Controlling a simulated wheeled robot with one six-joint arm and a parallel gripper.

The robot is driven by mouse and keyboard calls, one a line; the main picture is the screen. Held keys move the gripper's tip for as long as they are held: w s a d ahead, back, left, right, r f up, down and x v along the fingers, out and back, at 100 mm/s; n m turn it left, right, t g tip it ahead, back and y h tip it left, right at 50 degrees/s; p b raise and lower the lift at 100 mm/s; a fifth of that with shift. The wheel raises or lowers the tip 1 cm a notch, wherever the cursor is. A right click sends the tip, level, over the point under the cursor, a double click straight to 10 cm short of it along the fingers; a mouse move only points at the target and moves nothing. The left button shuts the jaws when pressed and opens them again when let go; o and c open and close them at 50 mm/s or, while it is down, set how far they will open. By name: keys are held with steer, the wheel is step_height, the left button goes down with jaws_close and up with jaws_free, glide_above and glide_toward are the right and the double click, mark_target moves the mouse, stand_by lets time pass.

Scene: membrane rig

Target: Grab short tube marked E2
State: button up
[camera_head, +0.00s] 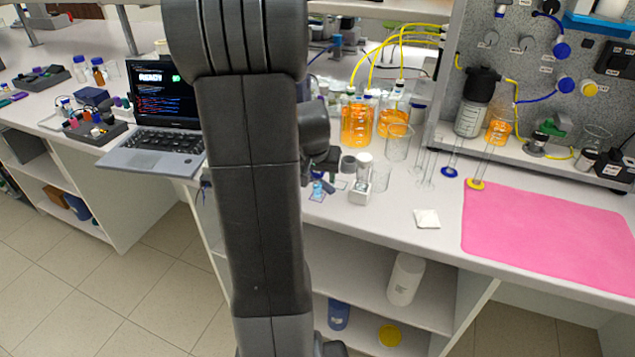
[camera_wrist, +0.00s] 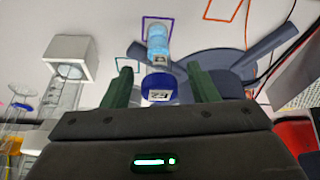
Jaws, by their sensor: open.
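In the wrist view, a dark blue cap marked E2 (camera_wrist: 158,90) lies between the two green fingers of my gripper (camera_wrist: 160,74). A gap shows on each side of the cap, so the fingers are open and apart from it. A pale blue clear tube shape (camera_wrist: 157,38) shows just beyond the cap; I cannot tell whether it belongs to the same tube. In the head view, small blue tube parts (camera_head: 318,188) show on the bench beneath my gripper, partly hidden by my arm.
A white block with a round opening (camera_wrist: 72,58) stands left in the wrist view. A dark blue-grey base with arms (camera_wrist: 222,62) lies right of the tube. Glass beakers (camera_head: 398,143) and orange bottles (camera_head: 357,125) stand behind. A pink mat (camera_head: 550,235) lies right.

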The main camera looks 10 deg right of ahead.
steer(key=shift+f, duration=0.1)
steer(key=shift+c, duration=0.4)
steer(key=c, duration=1)
steer(key=shift+o, duration=0.2)
